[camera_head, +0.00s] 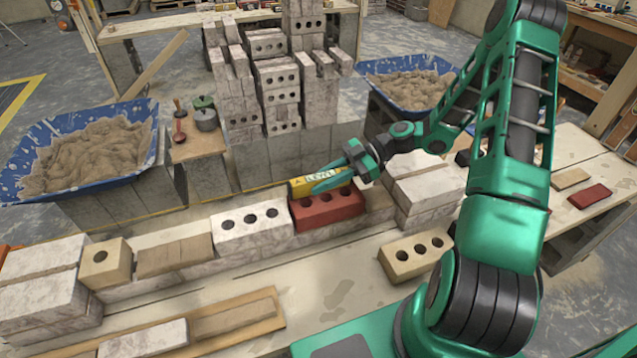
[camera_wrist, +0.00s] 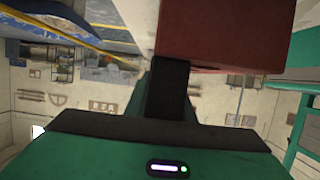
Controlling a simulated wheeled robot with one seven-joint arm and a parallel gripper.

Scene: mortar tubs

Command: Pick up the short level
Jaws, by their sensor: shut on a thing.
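The short level (camera_head: 301,189) is yellow with dark lettering. It is at the red brick's top in the head view, with its left end showing. My gripper (camera_head: 335,179) has its green fingers shut on the level, covering part of its side. Whether the level touches the brick or is slightly above it, I cannot tell. The red brick (camera_head: 325,211) with holes sits in the low wall and also fills the upper part of the wrist view (camera_wrist: 230,40). In the wrist view a dark finger shows, and the level cannot be made out.
A white brick (camera_head: 251,226) with holes is left of the red one. Stacked bricks (camera_head: 425,190) stand close on the right. Tall brick stacks (camera_head: 280,95) rise behind. Blue sand tubs stand left (camera_head: 150,150) and right (camera_head: 365,72). A tan brick (camera_head: 413,258) lies in front.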

